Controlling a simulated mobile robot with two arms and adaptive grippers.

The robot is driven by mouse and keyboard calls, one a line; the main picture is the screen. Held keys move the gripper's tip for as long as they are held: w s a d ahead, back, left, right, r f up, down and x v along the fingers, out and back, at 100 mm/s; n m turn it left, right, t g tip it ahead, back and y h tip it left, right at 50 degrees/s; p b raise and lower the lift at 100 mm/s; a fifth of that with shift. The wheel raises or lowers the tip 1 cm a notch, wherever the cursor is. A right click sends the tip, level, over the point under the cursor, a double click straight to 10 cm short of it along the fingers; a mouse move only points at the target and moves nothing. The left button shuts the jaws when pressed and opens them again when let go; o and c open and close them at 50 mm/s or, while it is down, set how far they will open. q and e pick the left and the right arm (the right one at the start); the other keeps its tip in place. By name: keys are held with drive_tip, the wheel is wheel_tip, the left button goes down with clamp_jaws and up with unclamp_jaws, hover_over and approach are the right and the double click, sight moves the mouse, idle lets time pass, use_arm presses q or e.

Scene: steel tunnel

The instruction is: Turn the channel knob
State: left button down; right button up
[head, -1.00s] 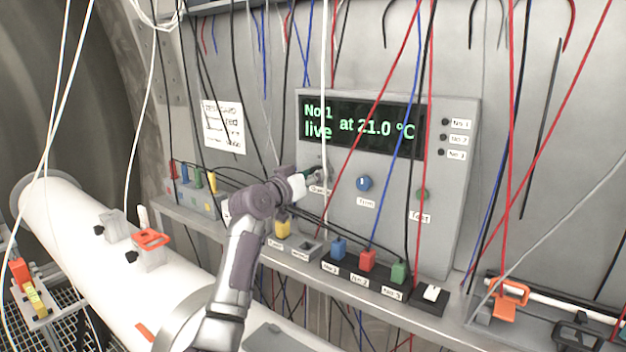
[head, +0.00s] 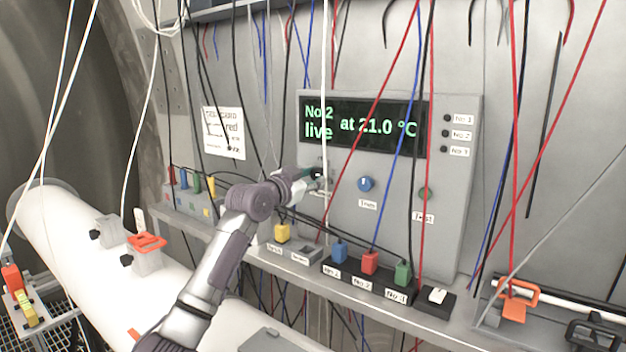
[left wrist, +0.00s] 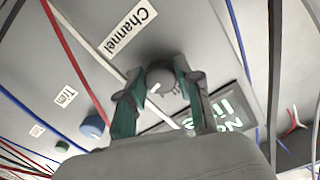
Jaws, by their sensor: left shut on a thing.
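The grey channel knob (left wrist: 161,78) sits under the "Channel" label in the left wrist view, with a pale mark on its face. My left gripper (left wrist: 160,88) has its two teal-lined fingers on either side of the knob and is shut on it. In the head view my left gripper (head: 312,176) reaches the lower left of the grey panel box (head: 450,200) and hides most of the knob. The display (head: 362,127) reads "No 2 live at 21.0 °C". My right gripper is not in view.
A blue trim knob (head: 366,184) and a green test button (head: 425,194) are right of my gripper. Red, blue, black and white cables hang across the panel. Coloured plugs, such as the red one (head: 369,262), stand on the ledge below.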

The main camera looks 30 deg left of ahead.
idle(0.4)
use_arm(q)
drive_tip(key=c, duration=0.8)
unclamp_jaws()
drive_tip(key=shift+o, duration=0.2)
drive_tip(key=s+a, duration=0.1)
drive_tip(key=s, duration=1.1)
drive_tip(key=shift+a, duration=0.35)
